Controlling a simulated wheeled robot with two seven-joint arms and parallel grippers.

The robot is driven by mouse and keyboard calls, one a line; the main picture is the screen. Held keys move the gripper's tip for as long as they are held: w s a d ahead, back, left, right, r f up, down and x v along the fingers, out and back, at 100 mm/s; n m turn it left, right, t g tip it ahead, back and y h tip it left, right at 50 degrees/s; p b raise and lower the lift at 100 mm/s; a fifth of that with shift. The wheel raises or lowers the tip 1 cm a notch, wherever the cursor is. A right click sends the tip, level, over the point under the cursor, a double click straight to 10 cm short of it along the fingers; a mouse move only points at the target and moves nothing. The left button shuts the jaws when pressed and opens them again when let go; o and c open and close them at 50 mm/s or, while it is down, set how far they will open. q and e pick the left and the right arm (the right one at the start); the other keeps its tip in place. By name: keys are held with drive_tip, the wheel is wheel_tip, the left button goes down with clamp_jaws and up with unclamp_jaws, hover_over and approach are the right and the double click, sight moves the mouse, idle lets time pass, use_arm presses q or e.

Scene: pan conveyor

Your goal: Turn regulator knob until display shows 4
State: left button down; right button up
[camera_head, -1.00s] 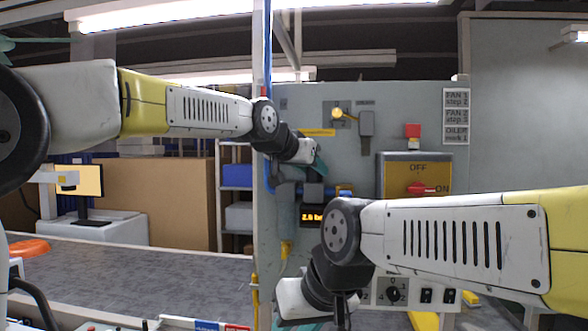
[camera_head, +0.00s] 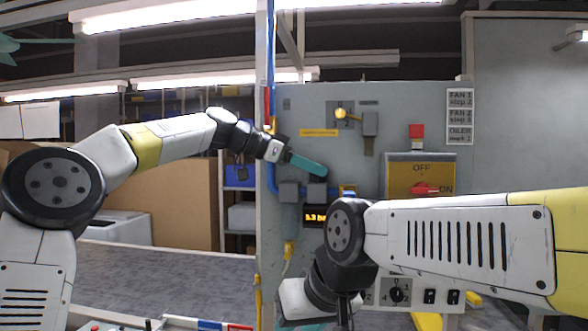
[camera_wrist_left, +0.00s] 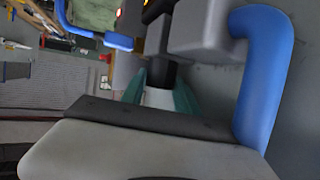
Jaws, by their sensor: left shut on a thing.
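My left gripper (camera_head: 318,171) reaches the panel's left side with its teal fingers. In the left wrist view the fingers (camera_wrist_left: 160,98) are shut around a dark, round part, the regulator knob (camera_wrist_left: 162,74). In the head view the fingers hide the knob. The display (camera_head: 315,216) is lit in orange digits and seems to read 3.3 bar; my right arm covers its right end. My right gripper (camera_head: 318,318) is low in front of the panel, cut by the bottom edge, and its fingers do not show clearly.
A blue pipe (camera_wrist_left: 268,70) and a grey block (camera_wrist_left: 200,28) are close to the left gripper. The panel (camera_head: 300,110) carries a yellow knob (camera_head: 341,114), a red switch (camera_head: 425,188) on a yellow box and small rocker switches (camera_head: 430,296). A conveyor (camera_head: 150,275) runs at left.

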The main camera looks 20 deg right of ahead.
use_arm(q)
drive_tip(key=shift+w+f+m+g, duration=0.1)
drive_tip(key=shift+f+m+g, duration=0.05)
drive_tip(key=shift+m+g, duration=0.5)
drive_tip(key=c, duration=1.1)
unclamp_jaws()
drive_tip(key=shift+c, duration=0.2)
drive_tip(key=shift+o, duration=1.1)
drive_tip(key=shift+r, duration=0.25)
